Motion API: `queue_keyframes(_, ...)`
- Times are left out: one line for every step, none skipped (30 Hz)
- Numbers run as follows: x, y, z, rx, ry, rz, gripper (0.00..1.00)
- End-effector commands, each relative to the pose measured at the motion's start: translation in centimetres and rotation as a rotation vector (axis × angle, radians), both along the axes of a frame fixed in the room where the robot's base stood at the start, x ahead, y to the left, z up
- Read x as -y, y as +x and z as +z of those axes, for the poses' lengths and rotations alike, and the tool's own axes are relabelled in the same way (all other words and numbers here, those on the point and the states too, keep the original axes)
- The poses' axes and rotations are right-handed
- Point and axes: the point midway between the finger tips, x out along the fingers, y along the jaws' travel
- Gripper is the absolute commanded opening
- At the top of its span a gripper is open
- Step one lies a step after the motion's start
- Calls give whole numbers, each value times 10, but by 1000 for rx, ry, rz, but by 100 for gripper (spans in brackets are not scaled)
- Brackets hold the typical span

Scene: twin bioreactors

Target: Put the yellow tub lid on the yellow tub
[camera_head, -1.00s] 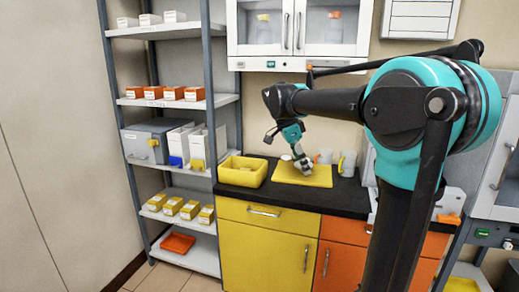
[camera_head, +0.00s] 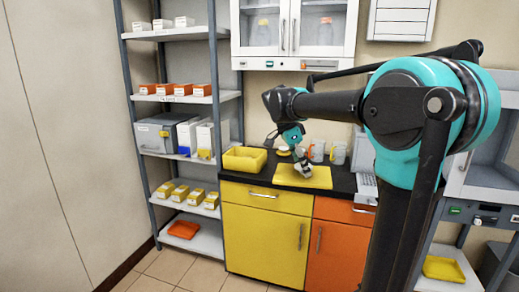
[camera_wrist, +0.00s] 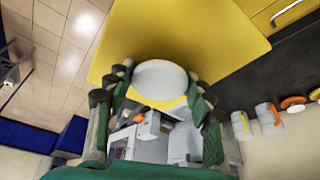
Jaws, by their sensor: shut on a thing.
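My gripper (camera_wrist: 155,98) is shut on a white round piece (camera_wrist: 160,76), which shows between the fingertips in the wrist view. I cannot tell from its colour whether this is the yellow tub lid. In the head view my gripper (camera_head: 303,171) is low over the yellow mat (camera_head: 318,182) on the dark counter, and its fingers hide most of what it holds. A yellow open tub (camera_head: 244,159) stands on the counter to the left of the mat.
White vessels stand behind the mat, one with an orange part (camera_head: 318,150) and one farther right (camera_head: 338,154). A shelf rack (camera_head: 228,100) stands at the left. A wall cabinet (camera_head: 292,28) hangs above the counter. The floor in front is clear.

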Motion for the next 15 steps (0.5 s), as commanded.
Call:
queue_keyframes(0,3,-5,1,0,20,21)
queue_keyframes(1,4,-9,1,0,35,21)
queue_keyframes(1,6,-13,1,0,56,21)
queue_keyframes(1,7,-16,1,0,71,21)
queue_keyframes(1,9,-20,1,0,89,21)
queue_keyframes(2,11,-25,0,0,114,21)
queue_keyframes(2,12,-29,0,0,132,21)
queue_keyframes(2,14,-34,1,0,154,21)
queue_keyframes(3,16,-40,1,0,183,21)
queue_keyframes(3,18,-45,0,0,206,21)
queue_keyframes(4,20,-49,1,0,231,21)
queue_keyframes(5,23,-56,1,-1,264,21)
queue_keyframes(6,25,-61,1,-1,290,21)
queue_keyframes(6,27,-67,1,-1,319,21)
queue_keyframes(7,30,-75,1,-1,360,21)
